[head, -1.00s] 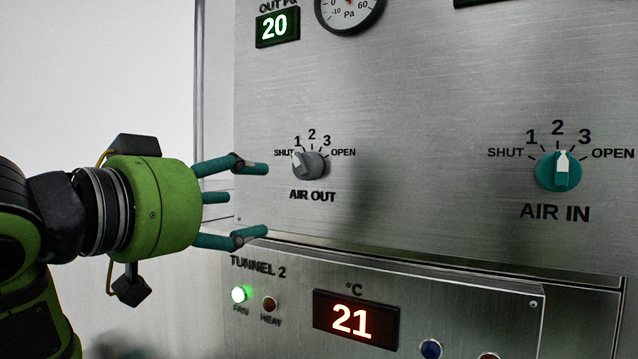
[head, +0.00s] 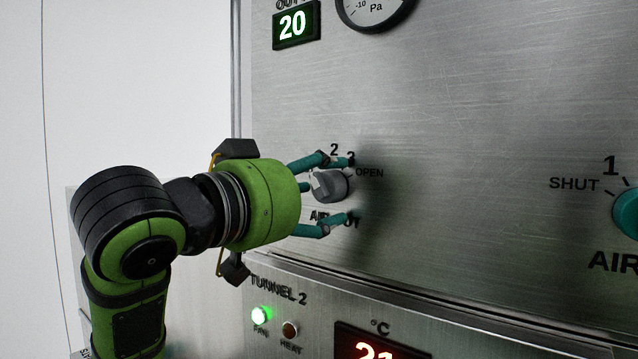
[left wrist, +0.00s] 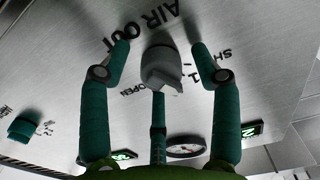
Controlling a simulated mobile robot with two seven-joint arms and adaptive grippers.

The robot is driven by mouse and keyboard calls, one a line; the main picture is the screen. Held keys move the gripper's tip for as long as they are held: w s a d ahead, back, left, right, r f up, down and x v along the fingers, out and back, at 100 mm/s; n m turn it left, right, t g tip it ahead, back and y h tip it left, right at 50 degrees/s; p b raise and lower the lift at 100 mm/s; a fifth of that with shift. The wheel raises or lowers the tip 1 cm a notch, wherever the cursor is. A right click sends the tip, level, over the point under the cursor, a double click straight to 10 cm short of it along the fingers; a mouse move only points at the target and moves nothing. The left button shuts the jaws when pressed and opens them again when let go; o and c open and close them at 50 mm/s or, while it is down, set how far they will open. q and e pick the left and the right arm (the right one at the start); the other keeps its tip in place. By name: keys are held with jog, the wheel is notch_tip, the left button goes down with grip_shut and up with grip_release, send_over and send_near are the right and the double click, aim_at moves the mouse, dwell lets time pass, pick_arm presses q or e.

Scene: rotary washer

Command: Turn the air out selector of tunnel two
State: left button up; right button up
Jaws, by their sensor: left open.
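The grey AIR OUT selector knob (head: 330,185) sits on the steel panel, with its dial labels partly hidden by my fingers. My left gripper (head: 343,190) is open, its teal fingers reaching around the knob above and below. In the left wrist view the knob (left wrist: 160,68) lies between the spread fingers of the gripper (left wrist: 160,58), with visible gaps on both sides. The knob's pale pointer is partly hidden in the head view, so I cannot tell its exact setting. My right gripper is not in view.
The teal AIR IN knob (head: 627,212) is at the right edge. Below, the TUNNEL 2 box (head: 450,325) juts out with a lit green FAN lamp (head: 262,314) and a red display (head: 378,345). A green "20" display (head: 296,25) and a gauge (head: 375,8) are above.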

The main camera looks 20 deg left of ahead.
pick_arm(q)
jog(key=shift+s, duration=0.2)
jog(key=shift+s+a, duration=0.15)
jog(key=c, duration=1.2)
jog(key=shift+o, duration=0.2)
jog(key=shift+m, duration=1.4)
jog(key=m, duration=0.4)
jog(key=shift+m, duration=2.4)
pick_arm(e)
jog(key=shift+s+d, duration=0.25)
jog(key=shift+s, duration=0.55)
pick_arm(q)
jog(key=shift+r, duration=0.1)
